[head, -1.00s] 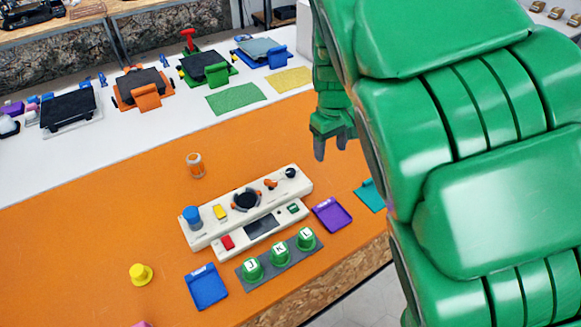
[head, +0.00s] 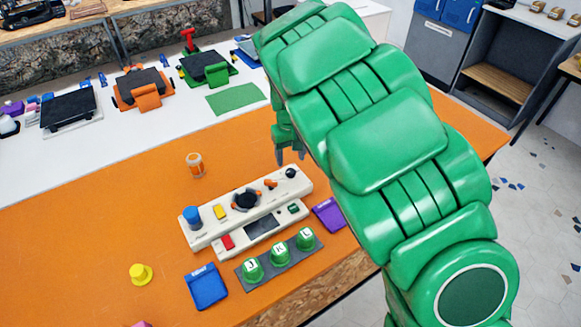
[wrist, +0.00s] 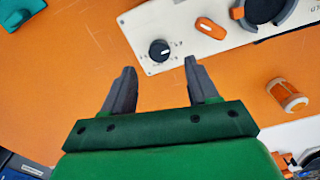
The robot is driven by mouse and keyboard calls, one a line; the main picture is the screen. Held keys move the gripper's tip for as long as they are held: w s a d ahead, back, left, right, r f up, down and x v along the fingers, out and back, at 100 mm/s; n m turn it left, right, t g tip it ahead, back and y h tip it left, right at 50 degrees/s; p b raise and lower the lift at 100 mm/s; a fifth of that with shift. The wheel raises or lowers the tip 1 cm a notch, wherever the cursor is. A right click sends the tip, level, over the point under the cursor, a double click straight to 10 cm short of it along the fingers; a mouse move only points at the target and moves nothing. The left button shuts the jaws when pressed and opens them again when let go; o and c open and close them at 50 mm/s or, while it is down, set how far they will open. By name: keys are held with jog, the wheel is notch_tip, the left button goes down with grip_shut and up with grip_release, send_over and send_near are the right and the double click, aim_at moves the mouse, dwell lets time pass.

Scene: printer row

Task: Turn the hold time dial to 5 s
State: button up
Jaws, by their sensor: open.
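A small black dial (head: 291,173) sits at the right end of the white control panel (head: 190,237) on the orange table. In the wrist view the dial (wrist: 159,50) has printed marks around it and a light pointer line; which number it points to is too small to read. My gripper (head: 291,155) is open and empty beyond the panel's right end, above the table in the head view. In the wrist view my two grey fingertips (wrist: 160,66) are apart, with the dial showing between and just past them. I see no contact.
An orange switch (head: 270,184) and a round black-and-orange part (head: 246,201) sit left of the dial. Green buttons (head: 280,255), a blue tray (head: 207,286) and a purple tray (head: 328,214) lie in front. An orange jar (head: 195,165) stands behind the panel.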

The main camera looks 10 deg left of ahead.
aim_at(291, 171)
jog(key=shift+f, duration=2.65)
jog(key=c, duration=1)
jog(key=shift+c, duration=0.2)
jog(key=shift+m, duration=0.4)
jog(key=m, duration=1.1)
